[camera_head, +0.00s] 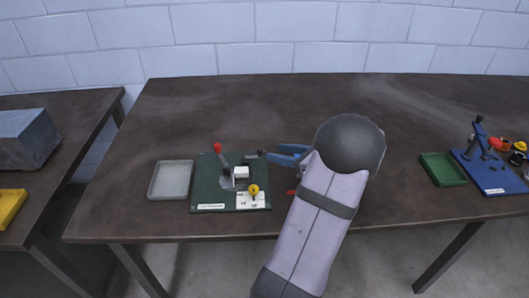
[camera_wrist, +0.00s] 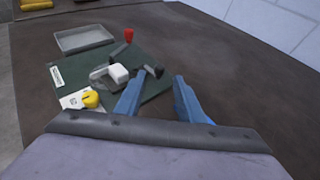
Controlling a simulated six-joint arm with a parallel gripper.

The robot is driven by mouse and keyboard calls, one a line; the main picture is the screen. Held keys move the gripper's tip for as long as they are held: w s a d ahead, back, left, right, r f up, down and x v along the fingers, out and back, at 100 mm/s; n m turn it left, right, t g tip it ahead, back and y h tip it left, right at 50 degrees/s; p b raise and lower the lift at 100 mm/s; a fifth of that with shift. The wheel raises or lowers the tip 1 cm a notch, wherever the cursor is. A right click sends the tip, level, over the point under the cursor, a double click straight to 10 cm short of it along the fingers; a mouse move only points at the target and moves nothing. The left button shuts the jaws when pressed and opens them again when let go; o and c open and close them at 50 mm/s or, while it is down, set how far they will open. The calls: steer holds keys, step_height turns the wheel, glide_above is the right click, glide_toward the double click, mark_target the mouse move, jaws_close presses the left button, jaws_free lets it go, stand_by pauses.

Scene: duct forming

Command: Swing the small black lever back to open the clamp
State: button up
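The clamp fixture sits on a dark green board (camera_head: 205,190) on the brown table. The small black lever (camera_head: 252,155) lies low at the fixture's back right; its dark knob also shows in the wrist view (camera_wrist: 157,71). A white block (camera_head: 240,172) sits in the middle of the fixture, beside a grey metal part (camera_wrist: 103,77). My gripper (camera_head: 277,152), with blue fingers, is just right of the lever. In the wrist view its fingers (camera_wrist: 157,80) are apart and empty, and the knob appears just beyond the gap between the tips. Contact cannot be told.
A taller lever with a red knob (camera_head: 217,147) stands left of the white block. A yellow knob (camera_head: 254,190) is on a white label at the front. A grey tray (camera_head: 171,181) is left of the board. A green tray (camera_head: 443,169) and blue board (camera_head: 484,178) stand far right.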

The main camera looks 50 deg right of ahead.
mark_target(261, 150)
steer(key=shift+p+x, duration=0.6)
steer(key=shift+x, duration=3.1)
jaws_close()
